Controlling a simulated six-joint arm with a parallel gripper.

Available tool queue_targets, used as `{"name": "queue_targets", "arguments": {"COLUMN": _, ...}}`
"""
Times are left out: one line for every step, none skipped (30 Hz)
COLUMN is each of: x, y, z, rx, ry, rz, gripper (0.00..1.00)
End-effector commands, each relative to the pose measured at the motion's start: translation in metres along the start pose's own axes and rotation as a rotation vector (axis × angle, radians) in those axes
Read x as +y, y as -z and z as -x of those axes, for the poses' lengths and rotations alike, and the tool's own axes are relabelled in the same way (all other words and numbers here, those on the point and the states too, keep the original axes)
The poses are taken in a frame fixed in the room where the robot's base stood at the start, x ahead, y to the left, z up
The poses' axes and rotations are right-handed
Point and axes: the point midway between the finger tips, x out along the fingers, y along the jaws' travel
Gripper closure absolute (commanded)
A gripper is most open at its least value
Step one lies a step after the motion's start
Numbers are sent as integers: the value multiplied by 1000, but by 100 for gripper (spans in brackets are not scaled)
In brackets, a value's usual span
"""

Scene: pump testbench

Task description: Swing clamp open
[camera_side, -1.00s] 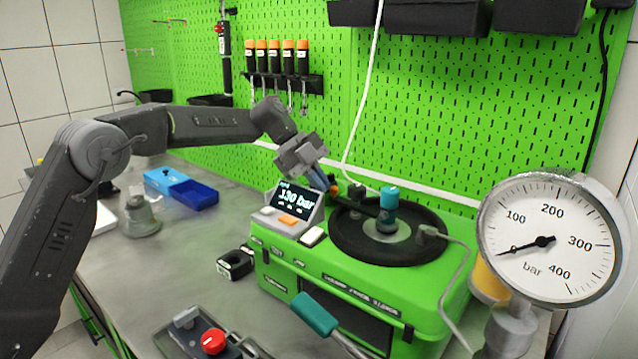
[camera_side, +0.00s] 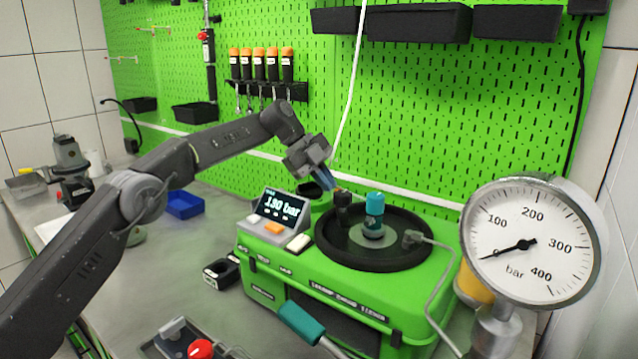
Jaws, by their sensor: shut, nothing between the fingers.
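The green pump testbench (camera_side: 330,292) stands on the table with a round black ring (camera_side: 400,263) on top. A teal-capped cylinder (camera_side: 374,210) stands upright at the ring's centre. The clamp shows as a short dark piece (camera_side: 343,205) at the ring's left inner side, apart from the teal cylinder; its pivot is hard to make out. My gripper (camera_side: 335,188) is at the ring's back left, angled downward, with its bluish fingers shut just behind the dark clamp piece. Whether the fingers touch the clamp cannot be told.
A pressure gauge (camera_side: 531,243) stands at the right front. A display (camera_side: 280,206) sits on the bench's left. A teal-handled lever (camera_side: 301,322) juts out in front. A green pegboard (camera_side: 440,100) closes off the back. The blue tray (camera_side: 184,205) lies farther left.

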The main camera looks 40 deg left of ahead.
Motion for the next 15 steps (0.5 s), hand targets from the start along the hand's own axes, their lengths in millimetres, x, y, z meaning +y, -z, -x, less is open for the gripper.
{"name": "queue_targets", "arguments": {"x": -1, "y": -1, "z": -2, "rx": 0, "ry": -1, "rz": 1, "gripper": 100}}
{"name": "queue_targets", "arguments": {"x": -2, "y": -1, "z": -3, "rx": 0, "ry": -2, "rz": 1, "gripper": 100}}
{"name": "queue_targets", "arguments": {"x": -3, "y": 0, "z": -3, "rx": 0, "ry": -2, "rz": 0, "gripper": 100}}
{"name": "queue_targets", "arguments": {"x": -4, "y": -1, "z": -4, "rx": 0, "ry": -2, "rz": 0, "gripper": 100}}
{"name": "queue_targets", "arguments": {"x": -4, "y": 0, "z": -4, "rx": 0, "ry": -2, "rz": 0, "gripper": 100}}
{"name": "queue_targets", "arguments": {"x": -5, "y": 0, "z": -5, "rx": -1, "ry": -2, "rz": 1, "gripper": 100}}
{"name": "queue_targets", "arguments": {"x": -6, "y": 0, "z": -5, "rx": -1, "ry": -1, "rz": 1, "gripper": 100}}
{"name": "queue_targets", "arguments": {"x": -6, "y": 0, "z": -5, "rx": -1, "ry": -2, "rz": 1, "gripper": 100}}
{"name": "queue_targets", "arguments": {"x": -7, "y": 0, "z": -6, "rx": 0, "ry": -2, "rz": 1, "gripper": 100}}
{"name": "queue_targets", "arguments": {"x": -7, "y": 0, "z": -6, "rx": 0, "ry": -3, "rz": 0, "gripper": 100}}
{"name": "queue_targets", "arguments": {"x": -8, "y": 0, "z": -6, "rx": 0, "ry": -2, "rz": 0, "gripper": 100}}
{"name": "queue_targets", "arguments": {"x": -8, "y": 0, "z": -6, "rx": -1, "ry": -2, "rz": 0, "gripper": 100}}
{"name": "queue_targets", "arguments": {"x": -9, "y": 0, "z": -7, "rx": -1, "ry": -2, "rz": 1, "gripper": 100}}
{"name": "queue_targets", "arguments": {"x": -9, "y": 0, "z": -7, "rx": -1, "ry": -2, "rz": 1, "gripper": 100}}
{"name": "queue_targets", "arguments": {"x": -9, "y": 0, "z": -7, "rx": -1, "ry": -2, "rz": 1, "gripper": 100}}
